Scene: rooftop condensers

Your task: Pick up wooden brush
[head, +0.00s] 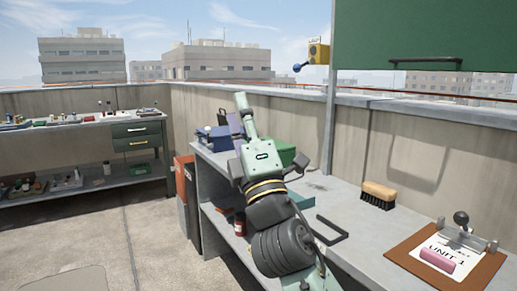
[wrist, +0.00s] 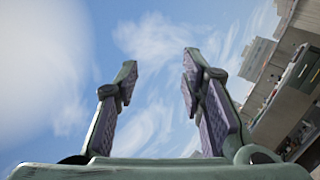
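The wooden brush (head: 379,190) lies on the grey workbench (head: 345,203), right of my arm in the head view. Its tan wooden back is up and its dark bristles face down. My gripper (head: 239,109) points upward, above the bench and well to the left of the brush, not touching it. In the wrist view my gripper (wrist: 160,66) has its two fingers spread apart with only sky between them. The brush does not show in the wrist view.
A clipboard (head: 405,255) with a pink eraser-like block (head: 437,260) lies right of the brush. A blue box (head: 216,138) and a green box (head: 284,154) stand farther back, partly behind my arm. A green cabinet (head: 425,35) hangs above the bench.

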